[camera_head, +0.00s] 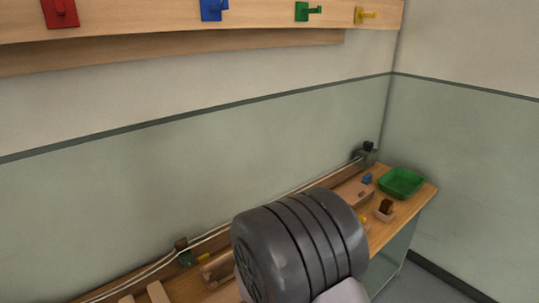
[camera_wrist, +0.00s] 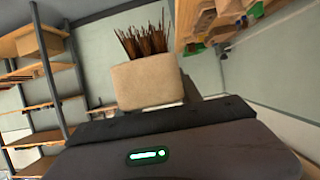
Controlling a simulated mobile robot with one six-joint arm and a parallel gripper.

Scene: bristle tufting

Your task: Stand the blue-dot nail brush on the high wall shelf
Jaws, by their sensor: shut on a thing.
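In the wrist view a brush (camera_wrist: 147,84) with a pale tan block and dark brown bristles sits in the jaws of my gripper (camera_wrist: 150,108). Its bristles point toward the top of the picture. No blue dot shows on the face I see, so I cannot tell which brush it is. My gripper is shut on it, held clear of any surface. In the head view my arm hides the gripper and the brush. I cannot identify the high wall shelf for certain; a wooden wall board (camera_head: 200,30) with coloured hooks crosses the top of the head view.
Below my arm is a wooden workbench (camera_head: 425,197) with a green tray (camera_head: 401,182), a small brown-topped block (camera_head: 385,208) and a blue piece (camera_head: 367,179). A cable runs along the wall. The wrist view shows wooden shelving (camera_wrist: 45,75) on dark posts at left.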

